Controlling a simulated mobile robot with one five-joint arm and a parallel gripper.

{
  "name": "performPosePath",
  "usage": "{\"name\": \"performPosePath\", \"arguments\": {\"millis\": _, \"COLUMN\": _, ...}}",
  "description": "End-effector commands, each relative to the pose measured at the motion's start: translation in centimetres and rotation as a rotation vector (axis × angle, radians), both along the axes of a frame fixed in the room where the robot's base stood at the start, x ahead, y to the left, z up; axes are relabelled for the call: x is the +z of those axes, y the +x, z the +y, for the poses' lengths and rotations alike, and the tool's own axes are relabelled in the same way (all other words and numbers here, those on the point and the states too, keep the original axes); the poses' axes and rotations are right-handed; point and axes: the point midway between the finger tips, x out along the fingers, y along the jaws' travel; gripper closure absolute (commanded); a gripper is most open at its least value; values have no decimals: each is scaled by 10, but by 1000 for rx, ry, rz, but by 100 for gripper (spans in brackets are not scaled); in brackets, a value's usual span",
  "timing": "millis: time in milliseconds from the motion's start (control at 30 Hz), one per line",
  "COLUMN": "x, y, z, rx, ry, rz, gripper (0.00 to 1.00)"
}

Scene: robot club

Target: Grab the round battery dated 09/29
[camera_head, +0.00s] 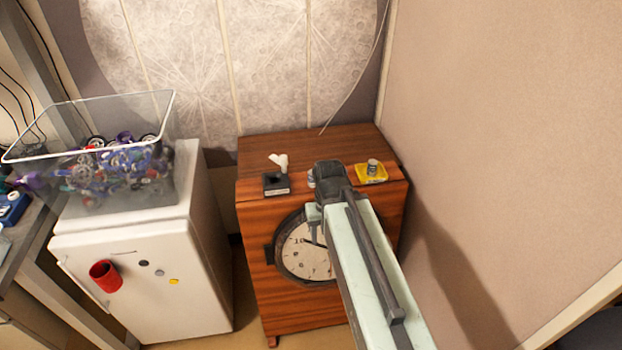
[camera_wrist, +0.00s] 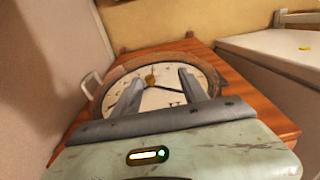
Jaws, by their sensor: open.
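On top of the wooden cabinet (camera_head: 330,143) stands a silver cylinder (camera_head: 372,165) on a yellow block (camera_head: 371,177), at the right. A small grey-blue item (camera_head: 311,178) stands in the middle, partly hidden behind my arm. A black block (camera_head: 276,188) bears a white Y-shaped piece (camera_head: 279,161) at the left. I cannot read any date, so I cannot tell which is the 09/29 battery. My gripper (camera_head: 314,218) is in front of the cabinet, near the clock face. In the wrist view my gripper (camera_wrist: 160,86) is open and empty, its fingers before the clock.
The round clock (camera_head: 305,250) is on the cabinet front. A white fridge (camera_head: 150,270) with a red cup (camera_head: 105,275) on its door stands left, bearing a clear bin (camera_head: 160,110) of coloured parts. A plain wall (camera_head: 500,120) closes off the right side.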

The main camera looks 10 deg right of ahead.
Motion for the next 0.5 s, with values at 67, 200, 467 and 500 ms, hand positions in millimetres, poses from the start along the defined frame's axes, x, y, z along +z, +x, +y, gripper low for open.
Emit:
{"name": "performPosePath", "arguments": {"millis": 67, "x": 15, "y": 0, "z": 0, "rx": 0, "ry": 0, "rz": 0, "gripper": 49}}
{"name": "performPosePath", "arguments": {"millis": 200, "x": 61, "y": 0, "z": 0, "rx": 0, "ry": 0, "rz": 0, "gripper": 49}}
{"name": "performPosePath", "arguments": {"millis": 467, "x": 169, "y": 0, "z": 0, "rx": 0, "ry": 0, "rz": 0, "gripper": 49}}
{"name": "performPosePath", "arguments": {"millis": 500, "x": 178, "y": 0, "z": 0, "rx": 0, "ry": 0, "rz": 0, "gripper": 49}}
